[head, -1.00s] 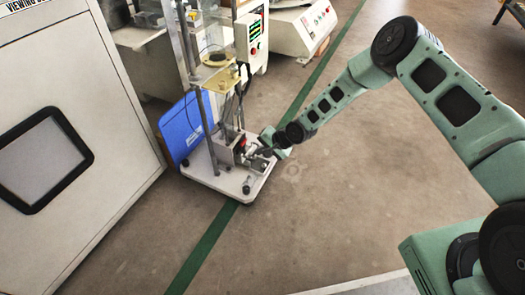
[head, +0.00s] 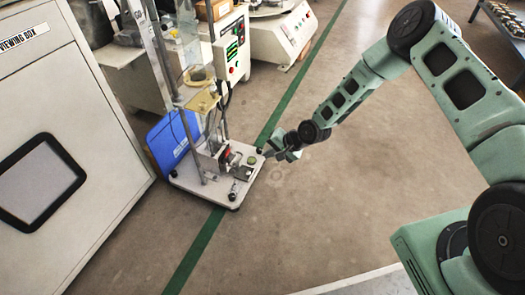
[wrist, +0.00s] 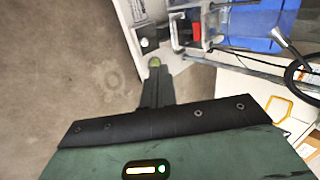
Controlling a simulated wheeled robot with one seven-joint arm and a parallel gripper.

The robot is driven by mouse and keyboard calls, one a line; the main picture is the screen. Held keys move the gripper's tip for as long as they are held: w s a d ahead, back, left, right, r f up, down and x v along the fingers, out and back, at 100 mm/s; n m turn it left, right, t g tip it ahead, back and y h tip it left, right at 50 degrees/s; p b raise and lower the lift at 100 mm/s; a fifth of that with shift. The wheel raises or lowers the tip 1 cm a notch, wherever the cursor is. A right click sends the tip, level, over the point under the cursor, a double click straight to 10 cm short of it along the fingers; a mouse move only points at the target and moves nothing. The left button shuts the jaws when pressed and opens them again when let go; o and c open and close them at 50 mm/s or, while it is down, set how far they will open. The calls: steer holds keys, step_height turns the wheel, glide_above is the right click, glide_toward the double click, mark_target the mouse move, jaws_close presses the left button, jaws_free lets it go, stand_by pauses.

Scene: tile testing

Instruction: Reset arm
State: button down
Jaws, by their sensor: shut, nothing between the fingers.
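My gripper (head: 270,153) is shut and empty, at the end of my green arm, at the right edge of the testing machine's white base plate (head: 208,195). In the wrist view, my shut dark fingers (wrist: 156,82) point up the picture, just below a small round green piece (wrist: 154,62). That piece also shows on the plate's right side in the head view (head: 251,160). I cannot tell whether the fingers touch anything. My arm comes in from the right, bent at a raised elbow.
A blue panel (head: 172,142) leans behind the machine. The white viewing box (head: 95,90) stands at left. A control box with a red button (head: 231,47) is at the back. The brown floor (head: 310,215) is open in front and right. A rack (head: 503,30) is at the far right.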

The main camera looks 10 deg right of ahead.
steer(key=shift+s+d+r, duration=0.1)
steer(key=shift+d+r, duration=0.05)
steer(key=shift+r, duration=0.05)
steer(key=s+a+r+n+g+h+p, duration=0.1)
steer(key=s+a+r+n, duration=0.2)
steer(key=r, duration=0.5)
steer(key=s+a+r+n+g+h+p, duration=0.1)
steer(key=s+r+n, duration=0.1)
steer(key=s+r, duration=0.35)
steer(key=s+a+r+n+g+h, duration=0.1)
steer(key=s+r+n, duration=0.2)
steer(key=r, duration=0.6)
steer(key=s+d+r+n+g+h+p, duration=0.1)
steer(key=s+d+r+n+h, duration=0.15)
steer(key=s+r, duration=0.7)
steer(key=s+d+r+n+g+h+p, duration=0.15)
steer(key=s+r+n, duration=0.4)
steer(key=s, duration=0.75)
step_height(320, 180, up, 40)
steer(key=m+y+p, duration=0.1)
steer(key=p, duration=3.7)
steer(key=shift+s+a+t, duration=0.4)
steer(key=shift+t, duration=0.05)
